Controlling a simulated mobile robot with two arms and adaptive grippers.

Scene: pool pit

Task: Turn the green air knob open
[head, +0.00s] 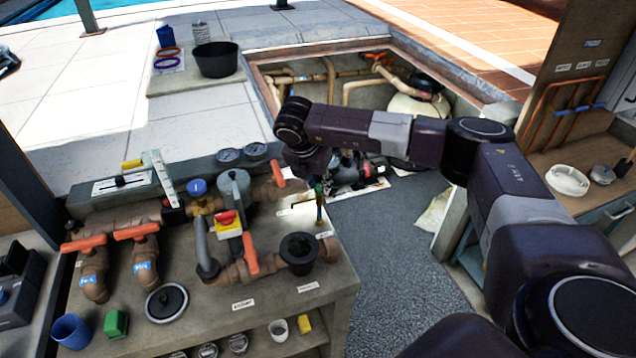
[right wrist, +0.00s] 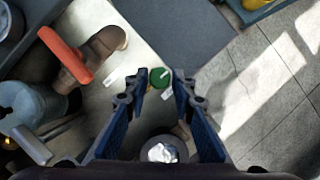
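The green air knob (right wrist: 158,77) is a small round knob with a pale stripe across its top. In the head view it shows as a green piece (head: 319,188) on a thin brass pipe at the right edge of the pump bench. My right gripper (right wrist: 161,88) points down over it with its blue-black fingers apart. The knob lies between the fingertips with narrow gaps on both sides; I cannot tell whether the tips reach down to its level. In the head view my right wrist hides much of this gripper. My left gripper is not in view.
The bench (head: 270,305) carries pipes, orange handles (head: 250,253), a yellow-and-red switch (head: 228,224) and a black cup-shaped fitting (head: 299,250) close by the knob. An open pit (head: 350,92) with pipes lies behind. Dark grey floor (head: 400,250) is clear to the right.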

